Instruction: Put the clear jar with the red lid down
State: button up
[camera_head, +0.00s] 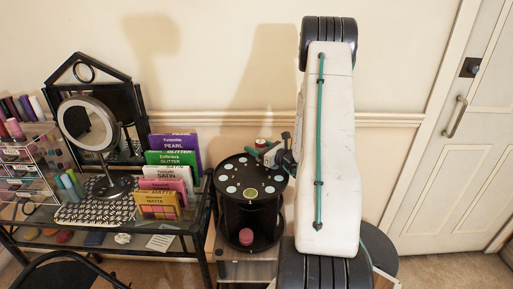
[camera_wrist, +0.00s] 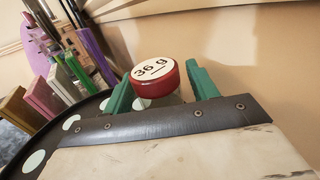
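The clear jar with the red lid (camera_wrist: 155,78) stands between the two green fingers of my gripper (camera_wrist: 160,90) in the wrist view. The lid's white top reads "36 g", and a little clear glass shows beneath it. The fingers close in on both sides of the jar. In the head view the small jar (camera_head: 261,142) is at my gripper (camera_head: 268,153), by the back of the round black stand's top (camera_head: 236,181). The jar's base is hidden, so I cannot tell whether it touches the stand.
The stand's top has several pale discs and a green one. A pink jar (camera_head: 246,236) sits on its lower level. Colour boxes (camera_head: 175,150) and a round mirror (camera_head: 88,124) stand on the table at left. The wall is close behind.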

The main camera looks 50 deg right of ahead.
jog(key=shift+s+r, duration=0.1)
jog(key=shift+s, duration=0.1)
jog(key=s, duration=1.1)
jog(key=shift+s+d, duration=0.1)
jog(key=shift+d, duration=0.05)
jog(key=w+a+r+n+g+y, duration=0.2)
jog(key=w+a+r+n+y, duration=0.15)
jog(key=a, duration=0.35)
jog(key=w+a+r+n+g+y, duration=0.1)
jog(key=w+a+r+n+y, duration=0.1)
jog(key=a+r+n+y, duration=0.3)
jog(key=s+a+r+n+g+y, duration=0.1)
jog(key=a+r+n+g+y, duration=0.25)
jog(key=a, duration=0.55)
jog(key=s+a+r+n+g, duration=0.2)
jog(key=a+n+g, duration=0.35)
jog(key=a, duration=0.35)
jog(key=s+a+r+n+g+h, duration=0.45)
jog(key=s+a+n+g, duration=0.25)
jog(key=s+a+n, duration=0.35)
jog(key=s+d+r+n+t+h, duration=0.1)
jog(key=s+r+n+t+h, duration=0.1)
jog(key=s+n+h, duration=0.5)
jog(key=shift+s+d+n+h, duration=0.15)
jog(key=shift+d+n+h, duration=0.15)
jog(key=shift+h, duration=0.25)
